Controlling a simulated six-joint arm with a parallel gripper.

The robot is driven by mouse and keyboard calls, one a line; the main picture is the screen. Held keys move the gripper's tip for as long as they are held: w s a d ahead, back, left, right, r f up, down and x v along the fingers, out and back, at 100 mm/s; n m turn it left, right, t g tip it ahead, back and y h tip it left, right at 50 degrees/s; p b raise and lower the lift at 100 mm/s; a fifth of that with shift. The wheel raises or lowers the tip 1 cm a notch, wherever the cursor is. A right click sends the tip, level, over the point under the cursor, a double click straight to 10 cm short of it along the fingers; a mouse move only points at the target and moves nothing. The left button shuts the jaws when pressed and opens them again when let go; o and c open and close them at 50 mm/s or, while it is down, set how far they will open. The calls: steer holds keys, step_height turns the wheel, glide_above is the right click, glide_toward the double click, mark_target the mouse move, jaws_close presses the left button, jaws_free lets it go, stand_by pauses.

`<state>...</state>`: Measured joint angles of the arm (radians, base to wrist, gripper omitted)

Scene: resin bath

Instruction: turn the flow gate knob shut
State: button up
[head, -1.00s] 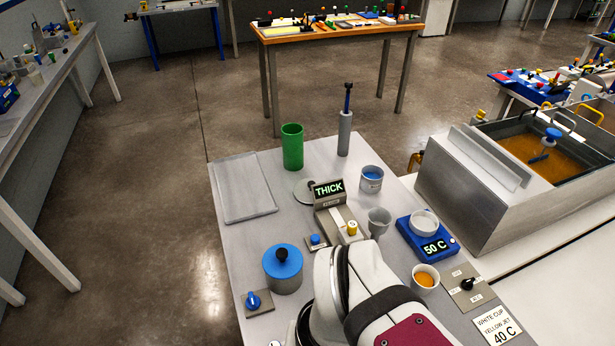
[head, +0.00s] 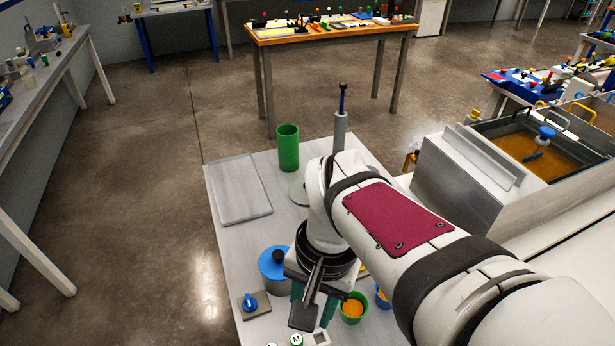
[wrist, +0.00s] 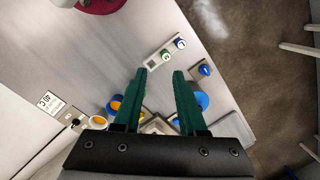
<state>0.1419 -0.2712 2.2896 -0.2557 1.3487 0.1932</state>
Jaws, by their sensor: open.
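A blue knob on a small grey plate (head: 250,303) sits at the table's front left, beside a blue-lidded pot (head: 273,265). No label marks it as the flow gate knob, and I cannot tell its setting. The blue knob also shows in the wrist view (wrist: 205,70), just right of my fingers. My gripper (head: 312,308) points down over the front of the table, right of that knob. Its green fingers (wrist: 158,75) are apart, with nothing between them, and touch no knob that I can see.
A green-rimmed cup of orange liquid (head: 352,308) stands close right of my gripper, with a blue cup (head: 383,297) beyond. A black knob (wrist: 75,122) lies near a 40 C card (wrist: 50,101).

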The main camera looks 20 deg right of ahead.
steer(key=w+d+f+m+h, duration=0.1)
steer(key=w+d+f+m, duration=0.25)
steer(key=w+d, duration=0.55)
steer(key=w+d+f+m, duration=0.3)
steer(key=w+d+m, duration=0.3)
steer(key=d, duration=0.5)
steer(key=shift+n, duration=0.55)
steer(key=f, duration=0.5)
steer(key=w+f, duration=0.1)
steer(key=f, duration=0.9)
steer(key=shift+w+a, duration=0.15)
steer(key=shift+a, duration=0.1)
jaws_close()
